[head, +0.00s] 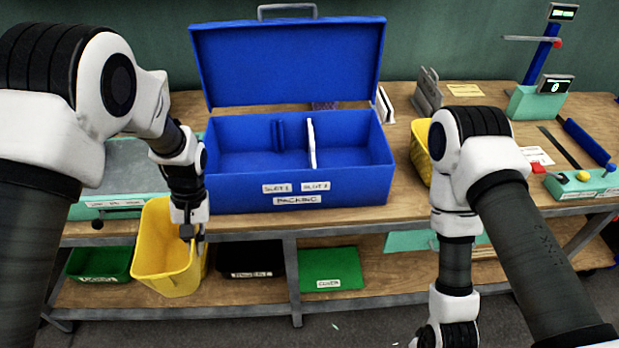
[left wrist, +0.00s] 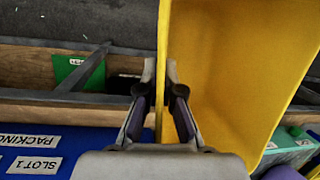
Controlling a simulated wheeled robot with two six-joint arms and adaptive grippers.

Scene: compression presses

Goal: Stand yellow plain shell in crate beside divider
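The yellow plain shell (head: 166,252), an open hollow box, hangs tilted in front of the bench's front edge, left of the blue crate. My left gripper (head: 194,234) is shut on the shell's right wall. In the left wrist view the shell (left wrist: 235,75) has one wall pinched between the fingers of the left gripper (left wrist: 162,85). The blue crate (head: 230,195) stands on the bench with its lid up, labelled PACKING, SLOT 1 and SLOT 2. My right gripper is out of view.
Another yellow object (head: 420,150) is partly hidden behind my right arm. A control box (head: 583,186) and a scale-like device (head: 538,103) stand at right.

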